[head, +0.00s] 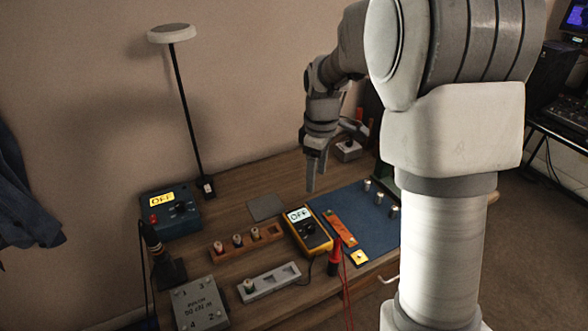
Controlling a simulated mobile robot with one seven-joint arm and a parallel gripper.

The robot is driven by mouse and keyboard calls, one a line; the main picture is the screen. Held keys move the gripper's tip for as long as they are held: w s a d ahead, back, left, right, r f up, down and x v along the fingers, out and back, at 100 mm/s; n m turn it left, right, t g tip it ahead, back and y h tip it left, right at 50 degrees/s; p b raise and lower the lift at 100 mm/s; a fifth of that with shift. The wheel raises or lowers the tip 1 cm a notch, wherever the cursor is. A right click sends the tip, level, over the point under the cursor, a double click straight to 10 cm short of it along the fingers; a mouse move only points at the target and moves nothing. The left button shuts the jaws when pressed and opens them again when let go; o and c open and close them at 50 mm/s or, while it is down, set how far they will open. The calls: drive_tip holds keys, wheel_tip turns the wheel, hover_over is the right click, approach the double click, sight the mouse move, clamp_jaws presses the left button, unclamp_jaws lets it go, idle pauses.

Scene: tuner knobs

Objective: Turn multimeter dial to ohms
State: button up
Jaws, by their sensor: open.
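The multimeter (317,241) is yellow and black and lies on the wooden bench, its small screen (299,214) reading OFF. Its dark dial (309,228) is just below the screen. The dial is too small to read where it points. My gripper (314,178) hangs fingers down above the bench, up and slightly right of the multimeter in the picture. It is open and empty, and apart from the multimeter.
A blue box (170,213) also reading OFF stands at left. A wooden rack (217,249) and a grey rack (270,285) sit beside the multimeter. A blue mat (375,225) with small parts lies right. Red leads (334,262) stand near the front edge. A lamp (185,100) rises behind.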

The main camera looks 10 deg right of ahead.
drive_tip(key=n, duration=0.2)
approach(311, 225)
drive_tip(key=shift+g, duration=0.3)
drive_tip(key=f, duration=0.9)
drive_tip(key=shift+w, duration=0.25)
clamp_jaws()
